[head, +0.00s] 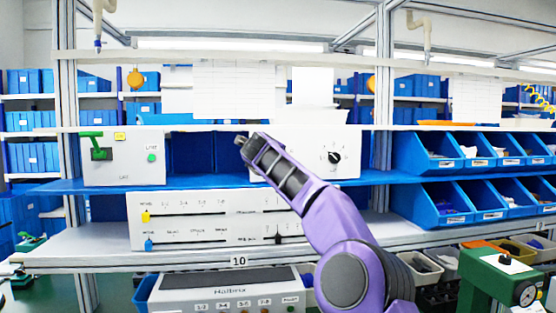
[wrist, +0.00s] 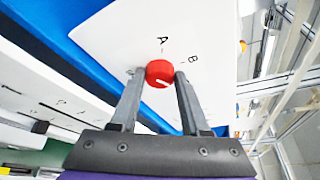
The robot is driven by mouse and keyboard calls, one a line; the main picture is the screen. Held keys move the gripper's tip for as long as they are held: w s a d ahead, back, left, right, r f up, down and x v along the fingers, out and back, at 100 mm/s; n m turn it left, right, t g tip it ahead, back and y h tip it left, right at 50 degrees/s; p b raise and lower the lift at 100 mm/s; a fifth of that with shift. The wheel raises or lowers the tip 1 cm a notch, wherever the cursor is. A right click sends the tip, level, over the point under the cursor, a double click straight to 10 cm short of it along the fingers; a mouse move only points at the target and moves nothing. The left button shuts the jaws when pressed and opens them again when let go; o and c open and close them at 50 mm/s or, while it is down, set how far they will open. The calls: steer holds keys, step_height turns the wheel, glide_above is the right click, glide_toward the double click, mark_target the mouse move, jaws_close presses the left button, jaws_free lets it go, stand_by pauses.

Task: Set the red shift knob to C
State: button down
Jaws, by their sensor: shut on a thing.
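The red shift knob (wrist: 160,72) is round, with a short white mark on its lower part in the wrist view. It sits on a white panel face (wrist: 120,38) printed with the letters A and B above and to the right of it. I see no C in this view. My gripper (wrist: 156,82) is shut on the knob, one finger on each side. In the head view my gripper (head: 246,142) reaches the white box (head: 308,142) on the blue shelf and hides the red knob. A black knob (head: 335,157) shows on that box's right part.
A box with a green lever (head: 97,150) stands at the left of the blue shelf. A slider panel (head: 180,207) lies below, with yellow, blue and black sliders. Blue bins (head: 430,155) fill the right.

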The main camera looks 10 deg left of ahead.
steer(key=shift+c, duration=1.9)
jaws_free()
steer(key=shift+s+b, duration=0.45)
steer(key=b+v, duration=0.4)
steer(key=v, duration=1.2)
steer(key=shift+s+r, duration=0.2)
steer(key=shift+s, duration=0.05)
steer(key=shift+d, duration=0.1)
